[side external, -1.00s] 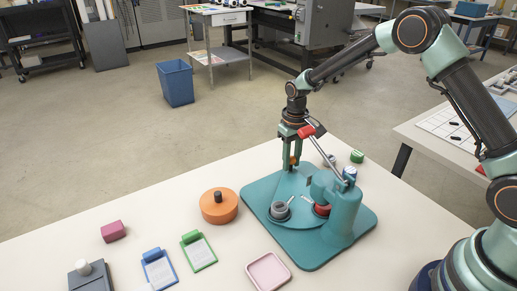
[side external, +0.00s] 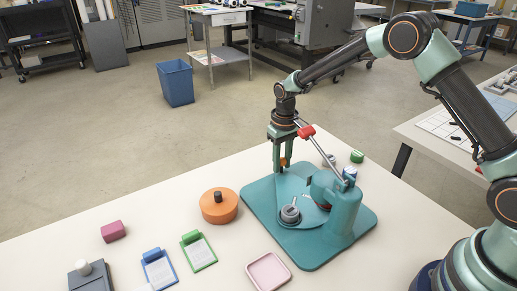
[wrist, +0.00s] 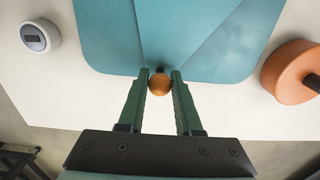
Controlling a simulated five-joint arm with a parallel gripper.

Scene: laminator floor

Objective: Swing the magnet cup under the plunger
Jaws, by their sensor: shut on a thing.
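The teal press stands on its teal base (side external: 258,205), with a swinging plate on top. A grey cup (side external: 290,214) sits on the plate, left of the press column (side external: 343,212). A second, red cup is now mostly hidden behind the press head (side external: 323,188). The plunger under the head cannot be made out. My gripper (side external: 281,164) is at the plate's far edge, shut on an orange knob (wrist: 159,85). The knob sits between both fingertips in the wrist view, at the teal plate's edge (wrist: 160,50).
A press lever with a red grip (side external: 306,132) rises close beside my gripper. An orange round tub (side external: 219,206), a pink tray (side external: 268,272), two clipboards (side external: 198,251) and a magenta block (side external: 113,231) lie left and in front. A grey-white round gauge (wrist: 40,36) shows in the wrist view.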

